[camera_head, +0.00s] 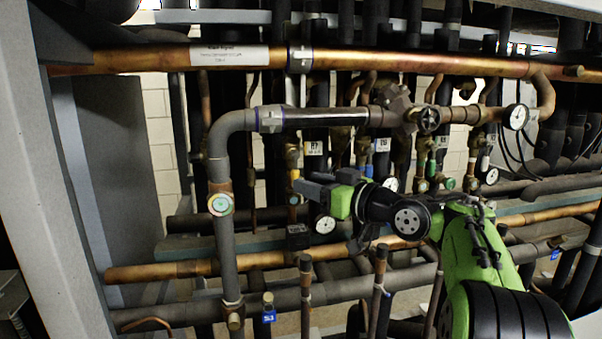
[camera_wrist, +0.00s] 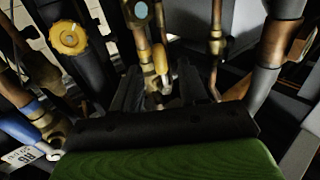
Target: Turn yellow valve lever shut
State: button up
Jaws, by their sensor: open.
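A small yellow valve lever (camera_wrist: 160,60) hangs on a thin copper pipe near the top middle of the wrist view. In the head view a small yellow part (camera_head: 294,174), probably the same lever, shows just left of my gripper's tips. My gripper (camera_head: 308,190) points left in front of the pipes. Its dark fingers (camera_wrist: 156,95) are open and lie below the lever in the wrist view, roughly lined up with it. Nothing shows held between them. I cannot tell whether a finger touches the lever.
A round yellow knob (camera_wrist: 68,37) sits left of the lever, and a blue handle (camera_wrist: 18,125) is lower left. A thick grey vertical pipe (camera_head: 225,255) with a gauge (camera_head: 221,204) stands left of my gripper. A copper pipe (camera_head: 400,62) crosses above. Pipes crowd the space behind.

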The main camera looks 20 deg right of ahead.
aim_at(295, 170)
jog(key=x, duration=0.3)
jog(key=shift+w+a+r+p, duration=0.1)
jog(key=shift+w+p, duration=0.15)
jog(key=shift+p, duration=0.1)
grip_shut()
